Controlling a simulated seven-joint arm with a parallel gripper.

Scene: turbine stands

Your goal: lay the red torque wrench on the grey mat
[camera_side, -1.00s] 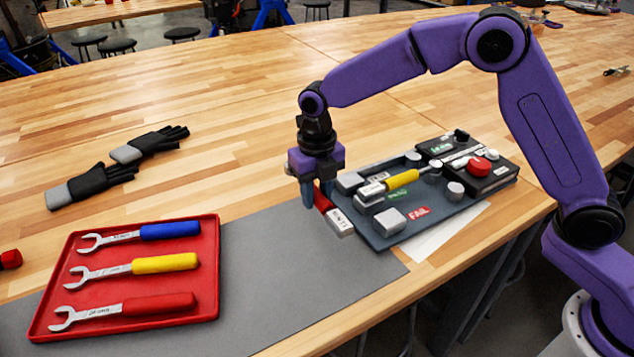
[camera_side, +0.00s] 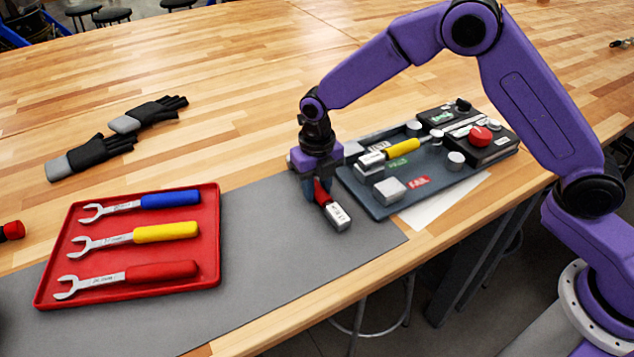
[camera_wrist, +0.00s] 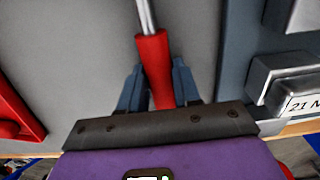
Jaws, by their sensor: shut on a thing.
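The red torque wrench (camera_side: 322,192) has a red grip and a pale labelled block at its near end. My gripper (camera_side: 314,190) is shut on the red grip, fingers pointing down. In the wrist view the gripper (camera_wrist: 157,88) has a finger on each side of the grip (camera_wrist: 153,60), and a metal shaft runs up from it. The block is hidden there. The wrench is over the grey mat (camera_side: 265,235), just left of the blue-grey tray (camera_side: 440,190). I cannot tell whether it touches the mat.
The tray holds a yellow-handled wrench (camera_side: 403,148), several grey blocks and a dark case. A red tray (camera_side: 205,280) with three open-end spanners lies on the mat's left part. Gloves (camera_side: 100,155) lie behind.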

